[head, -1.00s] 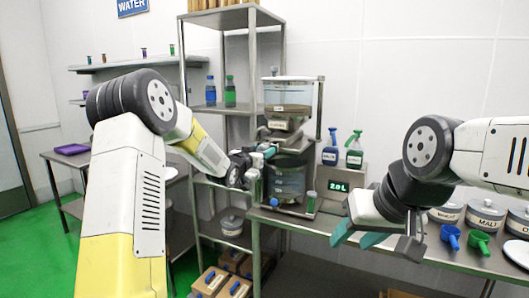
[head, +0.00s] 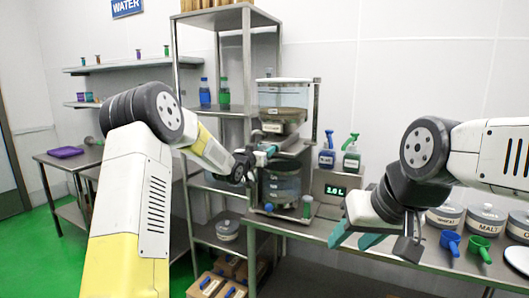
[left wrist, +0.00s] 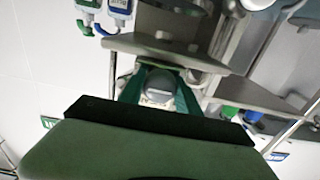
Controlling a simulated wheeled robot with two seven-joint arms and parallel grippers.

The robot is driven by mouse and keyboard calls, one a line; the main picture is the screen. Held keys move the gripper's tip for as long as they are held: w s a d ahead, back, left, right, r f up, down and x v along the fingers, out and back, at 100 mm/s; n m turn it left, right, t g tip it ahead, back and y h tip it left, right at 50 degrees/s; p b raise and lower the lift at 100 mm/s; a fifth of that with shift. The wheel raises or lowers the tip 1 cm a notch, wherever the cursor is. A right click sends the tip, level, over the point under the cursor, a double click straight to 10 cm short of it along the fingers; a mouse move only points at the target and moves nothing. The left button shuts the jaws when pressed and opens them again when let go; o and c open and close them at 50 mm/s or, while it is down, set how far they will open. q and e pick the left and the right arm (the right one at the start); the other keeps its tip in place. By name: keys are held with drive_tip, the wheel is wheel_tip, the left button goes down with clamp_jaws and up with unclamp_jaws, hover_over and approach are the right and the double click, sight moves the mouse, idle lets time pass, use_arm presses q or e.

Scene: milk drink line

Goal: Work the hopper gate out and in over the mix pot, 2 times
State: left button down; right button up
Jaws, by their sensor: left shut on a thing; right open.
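The hopper (head: 284,94) is a clear bin with brownish contents, mounted above the mix pot (head: 281,187), a clear vessel on the steel bench. My left gripper (head: 266,153) is at the front of the gate area between them. It is shut on the hopper gate's handle; the gate plate is mostly hidden behind the fingers and housing. In the left wrist view a grey rounded handle piece (left wrist: 160,86) sits between the green fingers. My right gripper (head: 375,240) is open and empty above the front of the bench, right of the mix pot.
Lidded tubs and a blue scoop (head: 450,241) lie further right. A steel rack (head: 187,100) stands left of the hopper.

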use_arm(q)
drive_tip(key=shift+w+r, duration=0.1)
drive_tip(key=c, duration=1.2)
unclamp_jaws()
drive_tip(key=o, duration=0.3)
drive_tip(key=shift+w+d, duration=0.1)
drive_tip(key=shift+w, duration=0.05)
drive_tip(key=v, duration=0.8)
drive_tip(key=shift+d, duration=0.1)
